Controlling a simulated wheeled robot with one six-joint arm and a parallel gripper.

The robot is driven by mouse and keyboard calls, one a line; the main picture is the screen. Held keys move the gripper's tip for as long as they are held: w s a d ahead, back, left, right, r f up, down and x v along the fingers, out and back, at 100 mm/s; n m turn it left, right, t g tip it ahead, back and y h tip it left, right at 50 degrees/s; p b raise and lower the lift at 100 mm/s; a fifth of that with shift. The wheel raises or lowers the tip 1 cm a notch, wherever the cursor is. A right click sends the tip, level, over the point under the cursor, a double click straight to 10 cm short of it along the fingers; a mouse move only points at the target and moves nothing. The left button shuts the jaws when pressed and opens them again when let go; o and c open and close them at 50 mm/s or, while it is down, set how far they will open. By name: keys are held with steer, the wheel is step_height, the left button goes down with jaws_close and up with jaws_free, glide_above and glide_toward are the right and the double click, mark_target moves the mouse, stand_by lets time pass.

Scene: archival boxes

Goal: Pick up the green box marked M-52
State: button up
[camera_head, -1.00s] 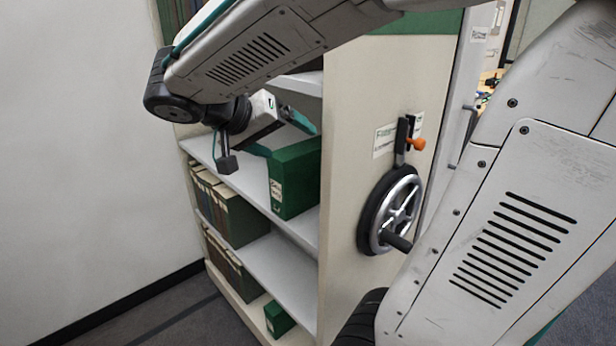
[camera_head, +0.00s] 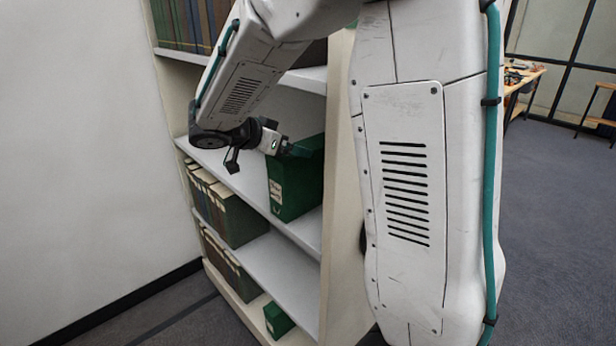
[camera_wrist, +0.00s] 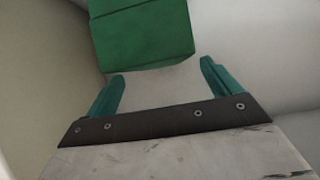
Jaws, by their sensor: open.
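A green box (camera_head: 296,190) with a pale label on its narrow end stands upright on the middle shelf, against the right side panel. The label is too small to read. My gripper (camera_head: 287,148) is beside the box's upper left in the head view, and hides part of its top edge. In the wrist view, the jaws of my gripper (camera_wrist: 163,82) are open and empty, with teal fingers spread apart. The green box (camera_wrist: 143,38) lies just beyond the fingertips, a little left of centre; its far part is cut off by the frame edge.
The shelf board (camera_head: 222,172) is bare left of the box. A smaller green box (camera_head: 278,319) sits on the lowest shelf. Another shelf board (camera_head: 306,78) is above; the side panel (camera_head: 338,190) is close to the box.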

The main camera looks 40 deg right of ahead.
steer(key=x, duration=0.4)
steer(key=shift+d, duration=0.4)
jaws_close()
